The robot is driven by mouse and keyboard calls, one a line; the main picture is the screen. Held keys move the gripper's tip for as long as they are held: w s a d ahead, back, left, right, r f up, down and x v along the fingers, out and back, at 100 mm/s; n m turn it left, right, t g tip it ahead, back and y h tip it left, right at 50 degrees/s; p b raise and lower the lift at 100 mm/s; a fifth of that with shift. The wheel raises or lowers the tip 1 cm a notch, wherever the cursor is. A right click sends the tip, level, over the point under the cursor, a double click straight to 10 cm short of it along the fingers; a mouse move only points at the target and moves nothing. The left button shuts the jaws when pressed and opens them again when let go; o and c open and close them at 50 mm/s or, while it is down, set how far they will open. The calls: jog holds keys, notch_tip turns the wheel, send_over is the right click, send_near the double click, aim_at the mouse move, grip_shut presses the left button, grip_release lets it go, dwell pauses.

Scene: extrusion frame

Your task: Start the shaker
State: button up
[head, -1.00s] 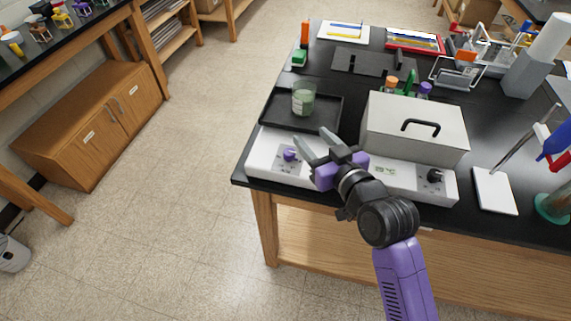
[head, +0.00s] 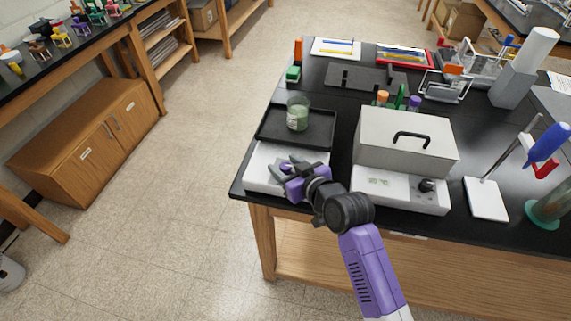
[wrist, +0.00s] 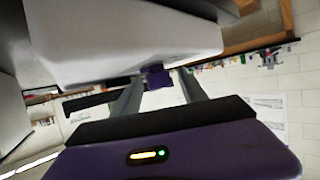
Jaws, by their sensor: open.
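The shaker (head: 262,165) is a white base with a dark flat tray (head: 322,136) on top, at the left front of the black bench. A beaker of pale green liquid (head: 298,115) stands on the tray. The shaker's purple knob (wrist: 158,77) is on its front. My gripper (head: 279,169) is at the shaker's front, open, and hides much of the panel in the head view. In the wrist view the knob shows between the two fingers of my gripper (wrist: 161,84), near their tips. I cannot tell whether either finger touches it.
To the right stands a white unit with a lidded grey box (head: 405,140), a small display and a black knob (head: 427,186). A white stand plate (head: 487,200) is further right. Capped bottles and racks stand behind.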

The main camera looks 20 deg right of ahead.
grip_shut()
